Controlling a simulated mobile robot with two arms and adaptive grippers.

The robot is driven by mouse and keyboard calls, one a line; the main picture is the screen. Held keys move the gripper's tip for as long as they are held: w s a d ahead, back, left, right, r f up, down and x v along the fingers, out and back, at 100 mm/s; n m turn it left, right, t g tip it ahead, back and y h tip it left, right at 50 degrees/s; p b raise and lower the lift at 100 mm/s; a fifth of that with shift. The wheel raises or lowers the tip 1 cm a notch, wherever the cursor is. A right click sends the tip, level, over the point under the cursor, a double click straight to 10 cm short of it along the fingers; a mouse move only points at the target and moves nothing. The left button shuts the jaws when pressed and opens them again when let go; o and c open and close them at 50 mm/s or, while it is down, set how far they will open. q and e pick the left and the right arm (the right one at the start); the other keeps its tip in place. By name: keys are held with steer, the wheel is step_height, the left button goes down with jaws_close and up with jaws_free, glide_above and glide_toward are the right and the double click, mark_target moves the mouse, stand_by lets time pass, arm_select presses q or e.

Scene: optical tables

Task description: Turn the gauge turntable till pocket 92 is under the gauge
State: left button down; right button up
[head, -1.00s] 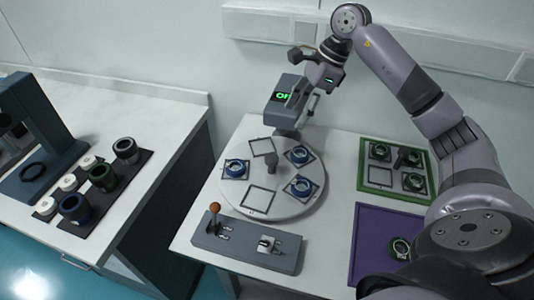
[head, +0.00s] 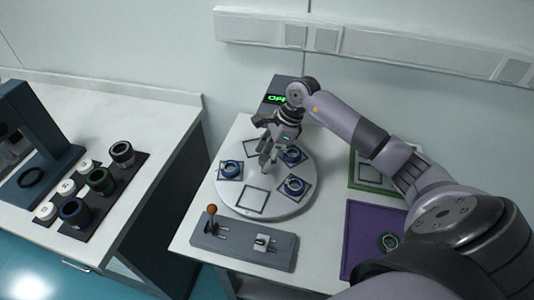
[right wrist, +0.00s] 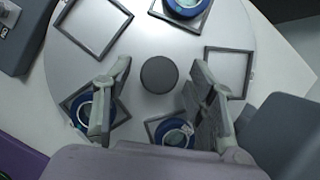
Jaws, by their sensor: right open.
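The pale round turntable (head: 236,192) carries square-framed pockets. Blue rings sit in the left pocket (head: 231,170), the right pocket (head: 295,187) and the far-right pocket (head: 292,155); the front pocket (head: 252,199) is empty. Pocket numbers are too small to read. The gauge (head: 285,87), with a green display, stands behind the turntable. My right gripper (head: 268,162) is over the turntable's middle, open and pointing down. In the right wrist view the dark round centre knob (right wrist: 159,74) shows between its spread fingers (right wrist: 159,64), which look clear of it. My left gripper is not seen.
A grey panel (head: 245,244) with an orange-topped lever (head: 211,210) lies in front of the turntable. A purple mat (head: 362,225) and a green tray (head: 352,180) lie to the right, partly behind my arm. A side table on the left holds several cylinders.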

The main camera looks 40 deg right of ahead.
jaws_close()
stand_by(0.7)
